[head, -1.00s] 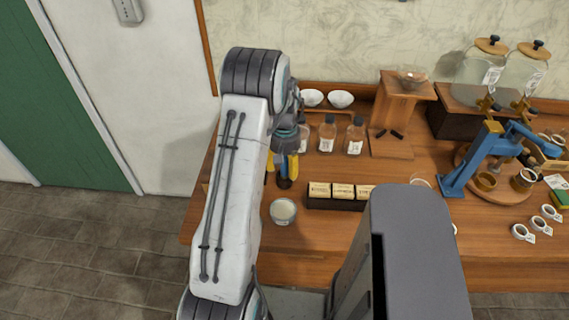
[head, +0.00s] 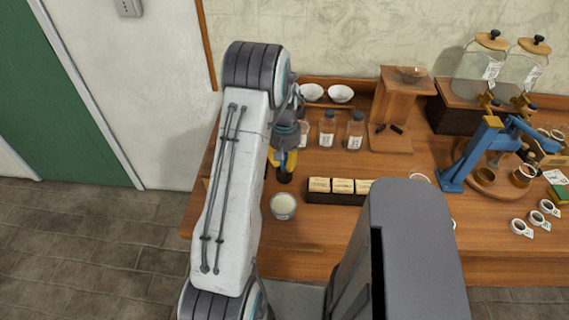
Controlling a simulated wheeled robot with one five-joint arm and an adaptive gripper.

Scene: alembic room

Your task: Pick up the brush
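My gripper (head: 284,161), with yellow fingers, points down over the left part of the wooden table. My own arm partly covers it. A small dark upright object (head: 285,176) stands directly below the fingertips; I cannot tell whether the fingers touch it. I cannot make out a brush clearly; it may be at this dark object or hidden behind my arm. Whether the fingers are open or shut is too small to tell.
A glass of pale contents (head: 283,206) stands just in front of the gripper. A dark box of cream labelled blocks (head: 335,199) lies to its right. Small bottles (head: 327,130) and white bowls (head: 340,94) stand behind. A blue press (head: 480,155) is farther right. The table's front strip is mostly clear.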

